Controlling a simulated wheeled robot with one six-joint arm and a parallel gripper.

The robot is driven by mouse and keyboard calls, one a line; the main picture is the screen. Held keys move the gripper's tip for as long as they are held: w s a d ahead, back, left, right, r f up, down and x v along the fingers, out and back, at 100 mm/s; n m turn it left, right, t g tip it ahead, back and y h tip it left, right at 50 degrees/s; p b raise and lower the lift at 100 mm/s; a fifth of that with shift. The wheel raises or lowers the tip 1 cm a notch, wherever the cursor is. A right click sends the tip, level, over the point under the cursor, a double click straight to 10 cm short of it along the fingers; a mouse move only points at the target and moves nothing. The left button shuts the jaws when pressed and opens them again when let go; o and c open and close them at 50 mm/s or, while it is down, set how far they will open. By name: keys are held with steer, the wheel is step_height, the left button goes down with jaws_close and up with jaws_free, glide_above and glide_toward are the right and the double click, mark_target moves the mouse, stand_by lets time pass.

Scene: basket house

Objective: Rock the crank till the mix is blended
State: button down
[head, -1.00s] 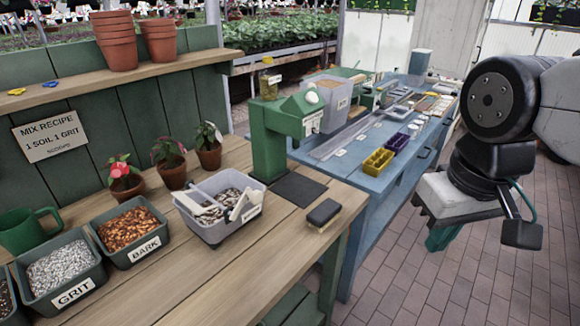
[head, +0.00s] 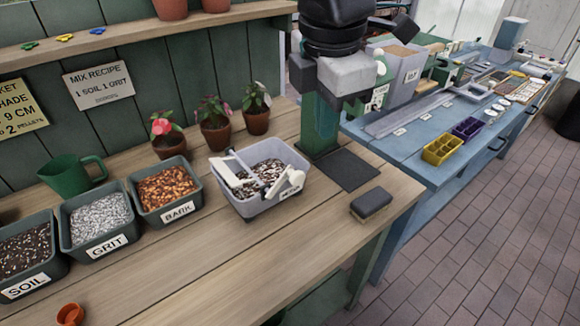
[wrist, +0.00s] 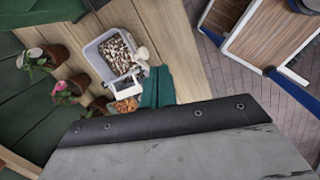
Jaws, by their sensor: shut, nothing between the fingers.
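The mixing tub (head: 240,207) is a pale grey box on the wooden bench, holding a mottled dark and white mix (head: 268,171). A white crank (head: 291,181) with a bar and paddle lies across its top. In the wrist view, the tub (wrist: 90,54) shows from above with the white crank part (wrist: 142,52) at its right side. My gripper (wrist: 157,88), with teal fingers, is shut and empty. In the head view it is raised right of and above the tub, apart from the crank, where its fingertips are hard to tell from the green stand behind.
Bins of soil (head: 25,285), grit (head: 97,240) and bark (head: 181,207) stand left of the tub. Potted plants (head: 214,139) stand behind. The green stand (head: 320,128), dark mat (head: 345,170) and brush (head: 371,203) are to the right. The front bench is mostly clear.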

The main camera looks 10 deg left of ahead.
steer(key=s+a+n, duration=0.2)
steer(key=a+n, duration=0.2)
steer(key=a, duration=0.3)
steer(key=w+f, duration=0.2)
steer(key=f, duration=0.4)
steer(key=w+d+f, duration=0.1)
steer(key=w+f, duration=0.1)
steer(key=f, duration=0.4)
steer(key=shift+w+d+f, duration=0.25)
steer(key=shift+d, duration=0.05)
